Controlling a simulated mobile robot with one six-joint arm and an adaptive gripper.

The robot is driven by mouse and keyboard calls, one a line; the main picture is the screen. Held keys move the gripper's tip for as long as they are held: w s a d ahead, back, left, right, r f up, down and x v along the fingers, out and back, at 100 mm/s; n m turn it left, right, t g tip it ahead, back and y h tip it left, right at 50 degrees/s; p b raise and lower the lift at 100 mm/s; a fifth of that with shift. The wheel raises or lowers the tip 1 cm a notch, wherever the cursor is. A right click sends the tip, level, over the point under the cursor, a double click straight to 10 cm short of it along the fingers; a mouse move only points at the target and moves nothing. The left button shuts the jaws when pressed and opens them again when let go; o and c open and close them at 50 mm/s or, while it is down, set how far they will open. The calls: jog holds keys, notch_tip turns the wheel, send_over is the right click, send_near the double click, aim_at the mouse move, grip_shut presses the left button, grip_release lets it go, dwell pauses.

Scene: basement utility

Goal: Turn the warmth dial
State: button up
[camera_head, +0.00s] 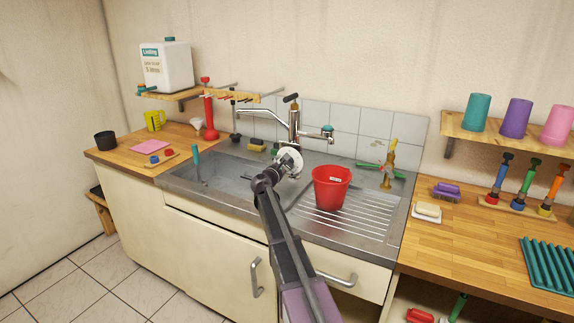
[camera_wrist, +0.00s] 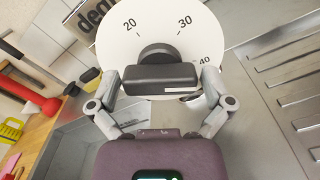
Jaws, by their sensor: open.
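The warmth dial is a round white plate (camera_wrist: 125,45) marked 20, 30 and 40, with a dark knob (camera_wrist: 155,75) at its centre. The knob's wide grip bar lies nearly level in the wrist view, with a pale strip near its lower right end. In the head view the white dial (camera_head: 293,154) is over the sink, below the tap. My gripper (camera_wrist: 162,82) is open, with one finger beside each end of the bar. I cannot tell whether the fingers touch it. In the head view my gripper (camera_head: 282,166) is at the dial, partly covering it.
A red bucket (camera_head: 331,185) stands on the drainboard (camera_head: 350,222), right of my gripper. The chrome tap (camera_head: 294,122) rises behind the dial. A red plunger (camera_head: 210,118) is at the back left. The left basin (camera_head: 222,178) has free room.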

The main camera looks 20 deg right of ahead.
jog(key=c, duration=0.9)
jog(key=shift+o, duration=0.2)
jog(key=shift+m, duration=0.5)
jog(key=m, duration=1.1)
jog(key=o, duration=0.9)
jog(key=shift+c, duration=0.2)
